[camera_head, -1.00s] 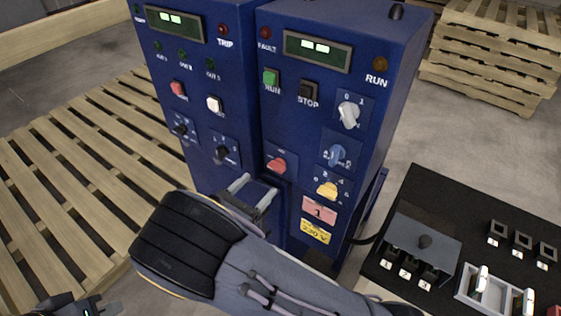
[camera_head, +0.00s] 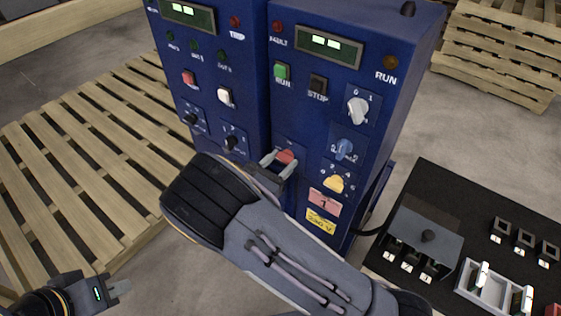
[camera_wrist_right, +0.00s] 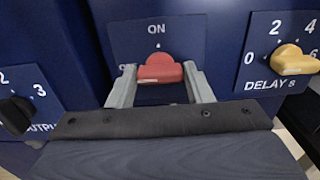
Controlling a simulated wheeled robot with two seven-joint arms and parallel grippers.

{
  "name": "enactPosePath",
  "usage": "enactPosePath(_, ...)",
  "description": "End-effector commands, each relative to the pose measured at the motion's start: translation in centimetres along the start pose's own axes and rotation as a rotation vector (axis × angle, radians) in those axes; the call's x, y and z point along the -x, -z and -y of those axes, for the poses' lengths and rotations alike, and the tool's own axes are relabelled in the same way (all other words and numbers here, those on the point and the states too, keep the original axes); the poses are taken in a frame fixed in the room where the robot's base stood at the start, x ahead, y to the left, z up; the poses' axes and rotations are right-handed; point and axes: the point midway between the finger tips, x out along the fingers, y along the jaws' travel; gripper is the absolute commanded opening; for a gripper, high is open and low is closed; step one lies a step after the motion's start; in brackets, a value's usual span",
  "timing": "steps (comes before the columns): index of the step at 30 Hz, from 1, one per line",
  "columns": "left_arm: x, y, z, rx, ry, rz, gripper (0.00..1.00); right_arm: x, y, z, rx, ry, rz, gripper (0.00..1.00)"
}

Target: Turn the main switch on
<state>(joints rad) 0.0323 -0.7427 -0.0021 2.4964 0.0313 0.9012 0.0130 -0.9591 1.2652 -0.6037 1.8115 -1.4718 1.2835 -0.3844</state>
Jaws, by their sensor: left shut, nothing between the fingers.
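The main switch, a red rotary knob (camera_head: 286,157), is on the front of the right blue cabinet. In the right wrist view the knob (camera_wrist_right: 160,69) lies crosswise under the word ON; a second label at its left is mostly hidden. My right gripper (camera_head: 279,165) is at the knob, with its fingers apart. In the right wrist view the right gripper (camera_wrist_right: 161,86) has one finger on each side of the knob; I cannot tell if they touch it. My left gripper (camera_head: 122,287) is shut and empty at the lower left, away from the cabinets.
A yellow delay knob (camera_head: 334,183), a blue knob (camera_head: 345,149) and a white knob (camera_head: 357,110) sit on the same panel. A black knob (camera_wrist_right: 15,113) is on the left cabinet. A black control board (camera_head: 440,180) stands at right. Wooden pallets (camera_head: 85,165) lie at left.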

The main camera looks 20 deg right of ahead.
Motion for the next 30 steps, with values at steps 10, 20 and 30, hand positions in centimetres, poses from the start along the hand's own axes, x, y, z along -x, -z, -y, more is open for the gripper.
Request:
enactPosePath(10,-0.1,-0.1,0.1,0.0,0.0,0.0,0.0,0.0,0.0,0.0,-0.007,0.0,0.0,0.21)
enactPosePath(20,-1.8,-0.9,0.8,0.0,0.0,0.0,0.0,0.0,0.4,0.0,-0.135,0.0,0.0,0.21)
enactPosePath(30,-5.3,-2.7,2.4,0.0,0.0,0.0,0.0,0.1,0.6,0.0,-0.436,0.0,0.0,0.21)
